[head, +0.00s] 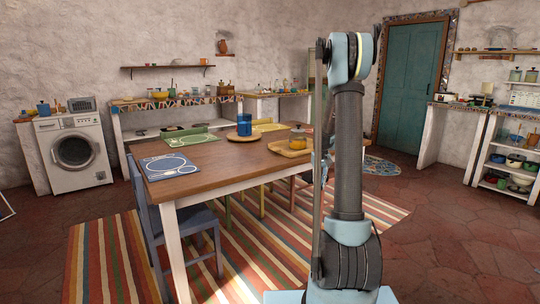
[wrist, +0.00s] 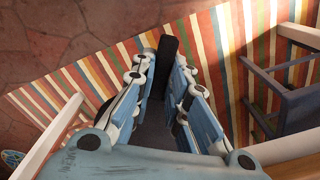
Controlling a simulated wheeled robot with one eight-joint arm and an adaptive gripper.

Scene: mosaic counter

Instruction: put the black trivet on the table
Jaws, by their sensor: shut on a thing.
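In the wrist view my gripper (wrist: 163,78) is shut on the black trivet (wrist: 167,50), a dark slab seen nearly edge-on between the fingers. The trivet is held in the air above the striped rug. The wooden table (head: 220,158) with white legs stands left of my arm in the head view. My gripper and the trivet cannot be made out in the head view, where my arm fills the right of centre.
The table bears a blue placemat (head: 168,166), a green placemat (head: 190,139), blue cups (head: 244,125) on a round board and a wooden tray (head: 290,148) with a jar. Its front middle is bare. A blue chair (head: 187,225) stands at its near side, above the striped rug (head: 110,265).

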